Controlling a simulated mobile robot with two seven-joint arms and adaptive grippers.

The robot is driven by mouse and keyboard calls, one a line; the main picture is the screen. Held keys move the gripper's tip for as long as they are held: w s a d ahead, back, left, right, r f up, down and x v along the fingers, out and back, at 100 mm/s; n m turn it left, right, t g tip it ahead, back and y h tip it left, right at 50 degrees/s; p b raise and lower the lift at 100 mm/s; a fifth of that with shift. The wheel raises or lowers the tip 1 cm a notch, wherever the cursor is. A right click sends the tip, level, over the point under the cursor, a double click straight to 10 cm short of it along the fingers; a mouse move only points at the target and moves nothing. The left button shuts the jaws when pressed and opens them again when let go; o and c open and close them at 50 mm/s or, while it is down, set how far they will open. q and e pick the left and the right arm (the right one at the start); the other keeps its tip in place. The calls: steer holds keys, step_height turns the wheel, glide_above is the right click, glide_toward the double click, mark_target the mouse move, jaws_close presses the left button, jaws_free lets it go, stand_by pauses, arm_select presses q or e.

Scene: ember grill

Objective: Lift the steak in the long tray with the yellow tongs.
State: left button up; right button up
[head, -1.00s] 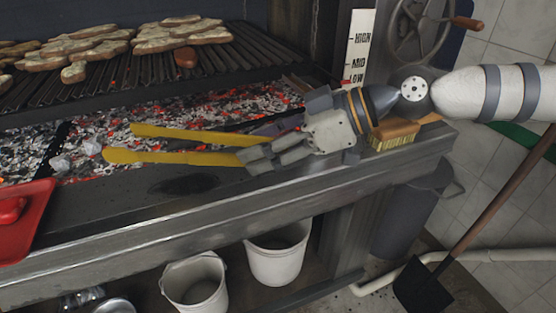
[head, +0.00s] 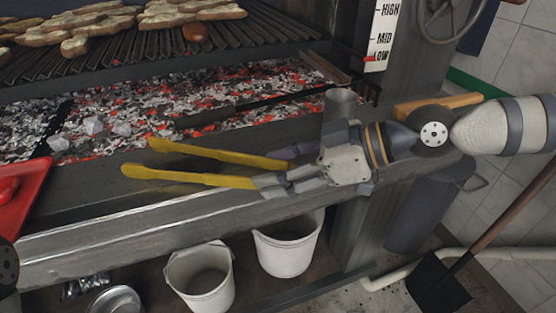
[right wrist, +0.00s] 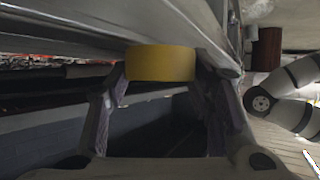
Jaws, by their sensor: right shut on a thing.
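The yellow tongs (head: 205,167) are in my right gripper (head: 278,178), which is shut on their handle end at the right. Their two arms point left, tips apart, above the front ledge of the grill. In the right wrist view a yellow band of the tongs (right wrist: 160,62) lies between the gripper's fingers (right wrist: 162,78). Nothing shows between the tong tips. I cannot make out the steak or the long tray in either view. My left gripper is not in view.
Glowing coals (head: 110,105) lie behind the ledge, with a dark rod (head: 255,102) across them. Flat pieces of food (head: 80,28) sit on the grate above. A red tray (head: 30,200) is at the left edge. Two white buckets (head: 203,280) (head: 288,247) stand below.

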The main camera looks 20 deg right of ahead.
steer(key=o, duration=0.8)
steer(key=shift+o, duration=0.2)
steer(key=v, duration=1.2)
